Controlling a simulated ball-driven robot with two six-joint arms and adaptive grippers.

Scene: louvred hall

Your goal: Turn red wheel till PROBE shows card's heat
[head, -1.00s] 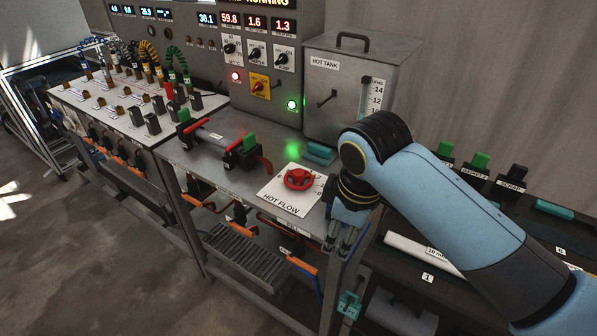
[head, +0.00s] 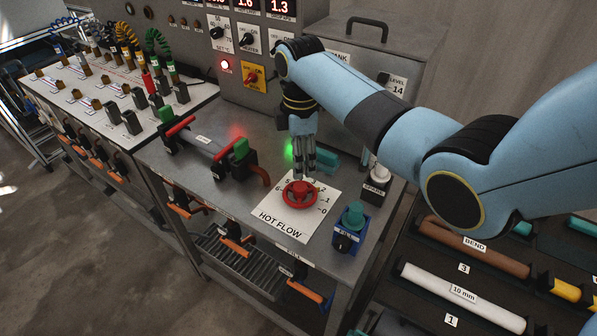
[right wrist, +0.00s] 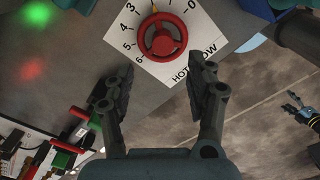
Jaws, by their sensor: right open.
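The red wheel (head: 299,194) sits on a white HOT FLOW plate (head: 285,228) with a number scale at the bench front. My right gripper (head: 303,166) is open, fingers down, just behind the wheel in the head view. In the right wrist view the wheel (right wrist: 161,37) lies beyond the two parted fingers (right wrist: 158,82), not between them. Number displays (head: 247,4) are cut off at the top; 1.3 reads clearly. No PROBE label or card with a heat value is readable. A small gripper, apparently my left (right wrist: 291,103), shows at right.
The HOT TANK (head: 380,50) stands behind my right arm. A blue valve block (head: 350,228) and a SPARE block (head: 376,185) stand right of the plate. A pipe with green-topped fittings (head: 208,142) lies left. A lower rack (head: 465,290) holds tubes.

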